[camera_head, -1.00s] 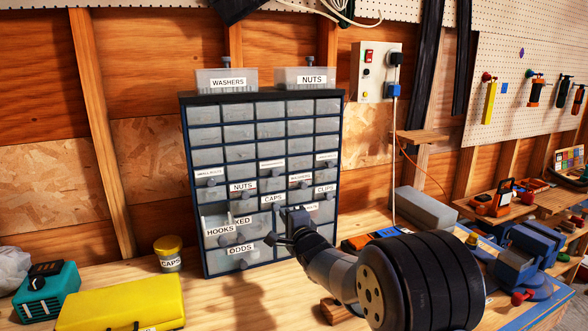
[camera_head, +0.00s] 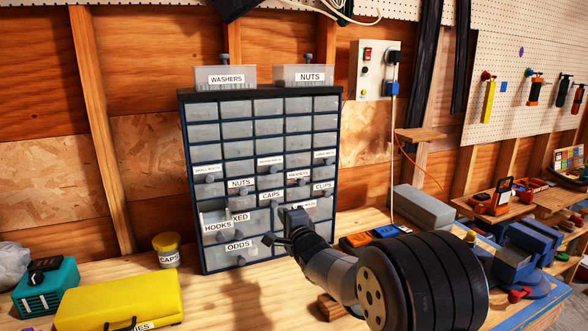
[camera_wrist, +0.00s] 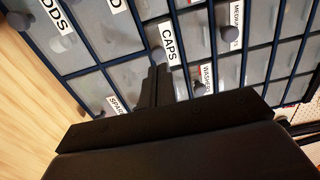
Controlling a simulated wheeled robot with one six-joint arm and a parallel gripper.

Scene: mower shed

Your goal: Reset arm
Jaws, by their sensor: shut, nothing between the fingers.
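My gripper (camera_head: 284,226) is in front of the lower right part of the drawer cabinet (camera_head: 189,190), which has a dark blue frame and grey drawers. The gripper is shut and empty. In the wrist view the closed fingers (camera_wrist: 156,72) point at the drawer fronts, just below the CAPS label (camera_wrist: 170,44). I cannot tell whether the fingertips touch a drawer. Drawers labelled NUTS, CAPS, CLIPS, HOOKS and ODDS show in the head view. My arm hides part of the cabinet's lower right corner.
Two bins labelled WASHERS (camera_head: 226,79) and NUTS (camera_head: 304,77) stand on the cabinet. A yellow case (camera_head: 120,300), a teal box (camera_head: 45,290) and a yellow-lidded CAPS jar (camera_head: 168,252) are at the left. A grey block (camera_head: 424,208) and a blue vise (camera_head: 530,245) are at the right.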

